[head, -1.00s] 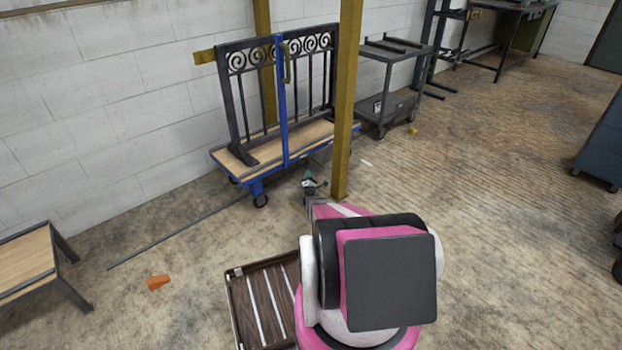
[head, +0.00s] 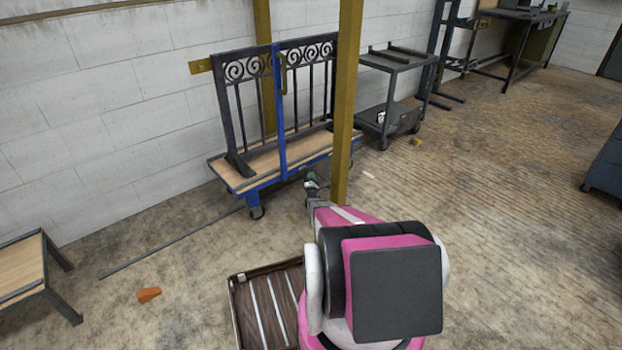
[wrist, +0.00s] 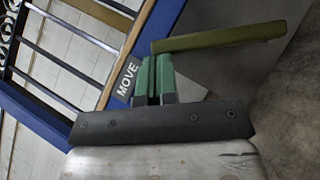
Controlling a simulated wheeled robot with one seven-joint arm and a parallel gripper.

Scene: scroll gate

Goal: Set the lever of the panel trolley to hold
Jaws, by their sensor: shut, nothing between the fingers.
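The panel trolley (head: 262,182) has a blue frame and wooden deck and carries a dark scrolled gate (head: 235,105). In the wrist view its blue frame (wrist: 42,118) bears a MOVE label (wrist: 127,79). An olive bar (wrist: 222,38), which looks like the lever, points right across the wrist view. My gripper (head: 311,178) is low at the trolley's front edge. In the wrist view its green fingers (wrist: 152,62) are shut and empty, just below the bar's left end; I cannot tell whether they touch it. No hold label shows.
A yellow post (head: 346,110) stands close to the right of my gripper. A grey cart (head: 393,62) is behind it. A slatted brown crate (head: 240,310), an orange piece (head: 149,294), a long thin rod (head: 165,245) and a low table (head: 42,262) lie left.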

